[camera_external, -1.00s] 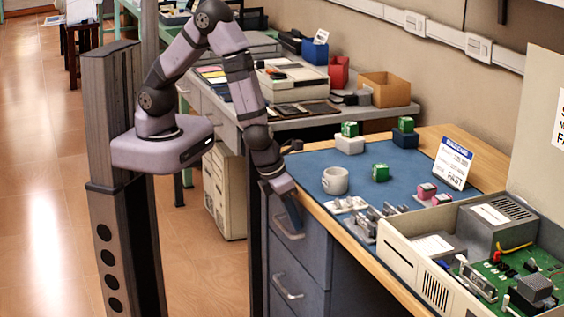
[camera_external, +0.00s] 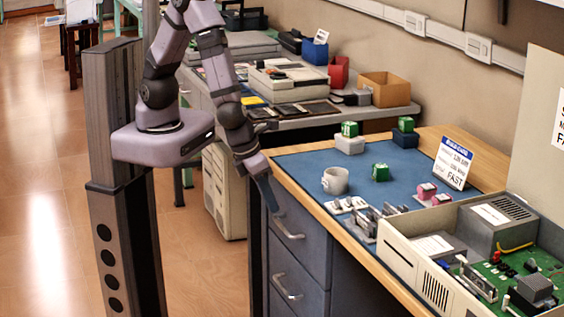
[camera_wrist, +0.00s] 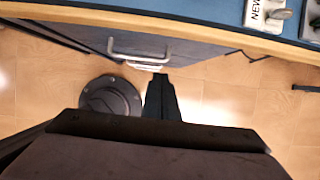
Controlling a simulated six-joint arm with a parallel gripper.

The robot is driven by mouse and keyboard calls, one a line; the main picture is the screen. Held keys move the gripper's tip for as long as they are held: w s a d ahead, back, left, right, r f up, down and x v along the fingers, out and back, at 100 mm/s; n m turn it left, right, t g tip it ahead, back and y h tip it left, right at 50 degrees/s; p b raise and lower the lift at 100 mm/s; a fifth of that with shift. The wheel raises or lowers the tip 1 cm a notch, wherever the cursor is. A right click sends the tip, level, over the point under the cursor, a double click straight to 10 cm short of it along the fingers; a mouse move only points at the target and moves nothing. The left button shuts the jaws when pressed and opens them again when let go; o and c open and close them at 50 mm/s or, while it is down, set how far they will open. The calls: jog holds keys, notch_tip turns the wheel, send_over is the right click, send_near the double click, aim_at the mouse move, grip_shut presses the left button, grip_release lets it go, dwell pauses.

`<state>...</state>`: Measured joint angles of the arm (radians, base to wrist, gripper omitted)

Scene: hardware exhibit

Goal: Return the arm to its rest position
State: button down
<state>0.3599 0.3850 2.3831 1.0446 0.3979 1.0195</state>
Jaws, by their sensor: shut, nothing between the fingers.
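My gripper (camera_external: 271,196) is shut and empty. In the external view it hangs pointing down in front of the workbench's left edge, beside the blue drawer cabinet. In the wrist view its closed dark fingers (camera_wrist: 160,92) point toward the floor, below the bench edge and close to a drawer handle in the picture. My arm is bent, with its upper links raised above its mount.
The drawer cabinet (camera_external: 298,215) has protruding handles (camera_external: 289,229). The bench top's blue mat (camera_external: 300,166) holds a white mug (camera_external: 335,180), green-and-white cubes, pink blocks and a sign. An open computer case (camera_external: 405,258) stands at front right. Open floor (camera_external: 40,200) lies left.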

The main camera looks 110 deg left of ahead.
jog(key=p+v, duration=0.1)
jog(key=v, duration=0.2)
jog(key=shift+r, duration=0.15)
jog(key=s+a+r+n+g, duration=0.15)
jog(key=s+n+g, duration=0.35)
jog(key=s+n, duration=1.1)
jog(key=w+a+r+n+t+h+p, duration=0.1)
jog(key=w+a+r+n+h+p, duration=0.2)
jog(key=r+n, duration=0.7)
jog(key=shift+w+n+t+p, duration=0.45)
jog(key=shift+w+p, duration=0.4)
jog(key=shift+w, duration=0.35)
